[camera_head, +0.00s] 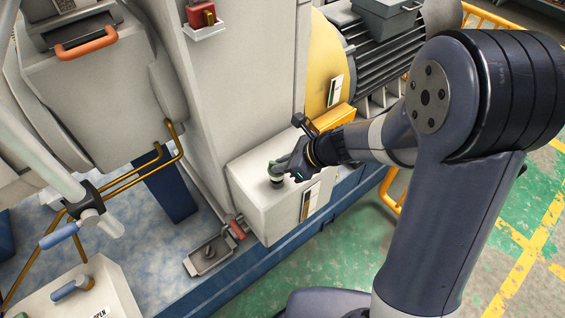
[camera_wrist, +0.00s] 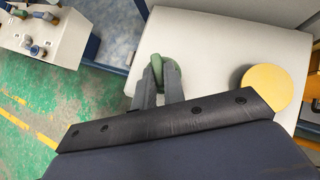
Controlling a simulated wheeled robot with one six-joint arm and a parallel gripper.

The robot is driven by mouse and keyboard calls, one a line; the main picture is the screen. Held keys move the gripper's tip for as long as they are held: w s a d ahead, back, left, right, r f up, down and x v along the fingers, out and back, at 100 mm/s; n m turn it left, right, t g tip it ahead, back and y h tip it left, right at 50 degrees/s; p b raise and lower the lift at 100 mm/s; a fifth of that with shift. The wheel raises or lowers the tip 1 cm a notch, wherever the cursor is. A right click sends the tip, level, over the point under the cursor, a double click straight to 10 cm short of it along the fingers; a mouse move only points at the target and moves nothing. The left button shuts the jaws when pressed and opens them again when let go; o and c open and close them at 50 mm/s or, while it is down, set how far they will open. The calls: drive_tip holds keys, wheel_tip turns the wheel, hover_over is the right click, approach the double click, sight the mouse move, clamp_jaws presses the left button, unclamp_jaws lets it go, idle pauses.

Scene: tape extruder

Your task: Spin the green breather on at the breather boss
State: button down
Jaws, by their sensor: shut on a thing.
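The green breather (camera_head: 275,166) is at the top of the pale housing box (camera_head: 247,197) in the head view. A short dark and pale stub, which looks like the breather boss (camera_head: 277,182), shows just under it. My gripper (camera_head: 284,168) reaches in from the right and is shut on the breather. In the wrist view the green breather (camera_wrist: 168,72) sits between my two grey fingers (camera_wrist: 160,82), over the pale top face. The fingers hide part of it, and I cannot tell whether it touches the boss or how far the threads engage.
A sight gauge (camera_head: 310,201) is on the box's front face. A small grey tray (camera_head: 208,255) and a red handle (camera_head: 237,229) lie lower left. A yellow guard (camera_head: 325,65) stands behind. A round yellow part (camera_wrist: 266,90) is right of my fingers in the wrist view.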

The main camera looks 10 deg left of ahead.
drive_tip(key=shift+f+b, duration=0.65)
drive_tip(key=shift+f, duration=0.15)
drive_tip(key=shift+s+f+m+t+b, duration=0.2)
drive_tip(key=shift+m+t+b, duration=0.3)
drive_tip(key=shift+m+b, duration=0.2)
drive_tip(key=shift+s+a+r+m+t+h+b, duration=0.1)
drive_tip(key=shift+m+t+h+b, duration=0.25)
drive_tip(key=shift+m+t, duration=0.35)
drive_tip(key=shift+s+r+m+t+h+b, duration=0.1)
drive_tip(key=shift+m+t+h+b, duration=0.3)
drive_tip(key=shift+m, duration=0.5)
drive_tip(key=shift+f, duration=0.1)
